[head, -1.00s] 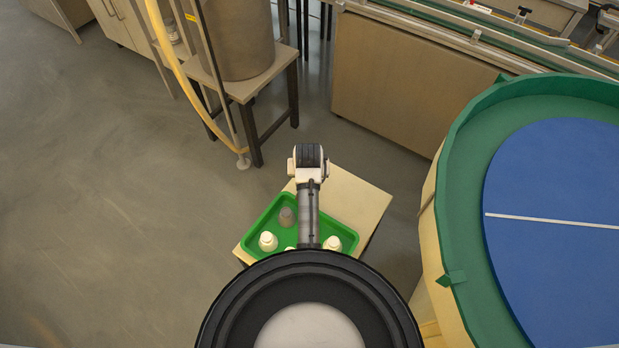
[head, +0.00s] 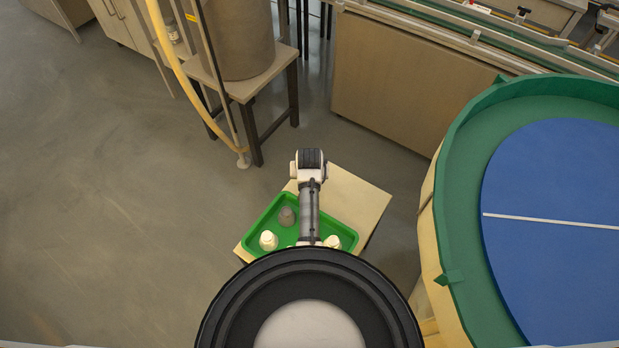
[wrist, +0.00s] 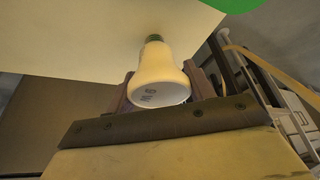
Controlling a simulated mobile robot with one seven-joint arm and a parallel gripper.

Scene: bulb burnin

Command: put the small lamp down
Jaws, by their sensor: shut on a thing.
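The small lamp, a cream bulb (wrist: 160,78), is between the fingers of my gripper (wrist: 163,92) in the wrist view. My gripper is shut on it. Its wide, printed end faces the camera, and its narrow greenish end points away toward a pale flat surface (wrist: 75,40). I cannot tell whether that end touches the surface. In the head view my arm hides the gripper and the held lamp. A green tray (head: 262,222) lies on a small pale table (head: 358,198); its edge also shows in the wrist view (wrist: 238,4).
In the tray are a white bulb (head: 268,240) at left, another white one (head: 333,241) at right and a greyish one (head: 287,216) behind. A round green-rimmed blue table (head: 545,200) stands right. A stool with a drum (head: 238,40) stands behind left. Open floor lies left.

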